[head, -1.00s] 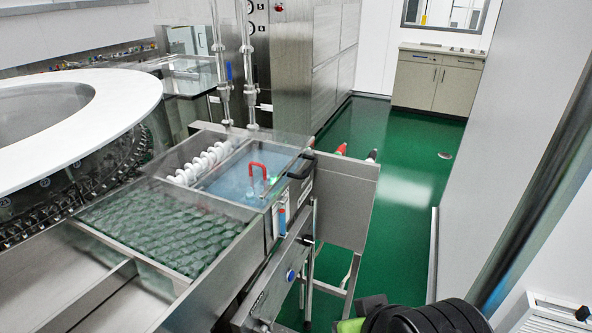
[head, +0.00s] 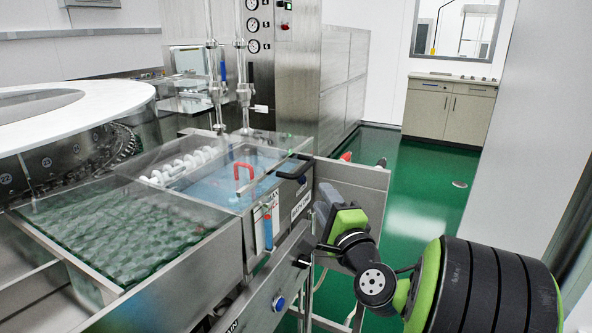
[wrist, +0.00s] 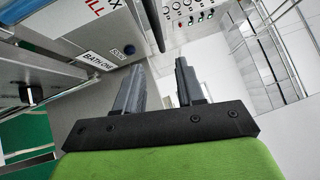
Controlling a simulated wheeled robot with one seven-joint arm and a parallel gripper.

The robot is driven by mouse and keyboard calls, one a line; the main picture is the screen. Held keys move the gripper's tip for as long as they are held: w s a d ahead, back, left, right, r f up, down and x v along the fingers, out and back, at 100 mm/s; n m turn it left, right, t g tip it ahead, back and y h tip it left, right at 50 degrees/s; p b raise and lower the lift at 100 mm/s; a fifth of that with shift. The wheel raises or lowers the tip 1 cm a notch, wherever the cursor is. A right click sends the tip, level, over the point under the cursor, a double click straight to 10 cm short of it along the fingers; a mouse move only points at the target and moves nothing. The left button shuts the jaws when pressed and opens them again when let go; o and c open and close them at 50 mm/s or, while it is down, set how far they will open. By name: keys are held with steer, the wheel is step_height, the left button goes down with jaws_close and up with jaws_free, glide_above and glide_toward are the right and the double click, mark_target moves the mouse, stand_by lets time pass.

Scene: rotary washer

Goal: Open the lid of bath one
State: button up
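Bath one (head: 301,203) is a steel tank with blue liquid, and its label also shows in the wrist view (wrist: 98,58). Its clear lid (head: 262,157) appears to lie flat over the tank, with a black handle (head: 295,168) at the right edge. A dark bar that looks like this handle (wrist: 153,25) shows at the top of the wrist view. My gripper (head: 322,207) is to the right of the tank front, a little below the handle and apart from it. In the wrist view its two fingers (wrist: 160,68) are spread with nothing between them.
A steel panel (head: 352,190) stands behind my gripper. Vertical pipes (head: 243,80) rise behind the bath. Green floor is clear at the right.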

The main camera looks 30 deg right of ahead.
mark_target(305, 166)
steer(key=p+x, duration=0.4)
steer(key=x, duration=0.9)
steer(key=shift+f, duration=0.1)
steer(key=shift+s, duration=0.1)
jaws_close()
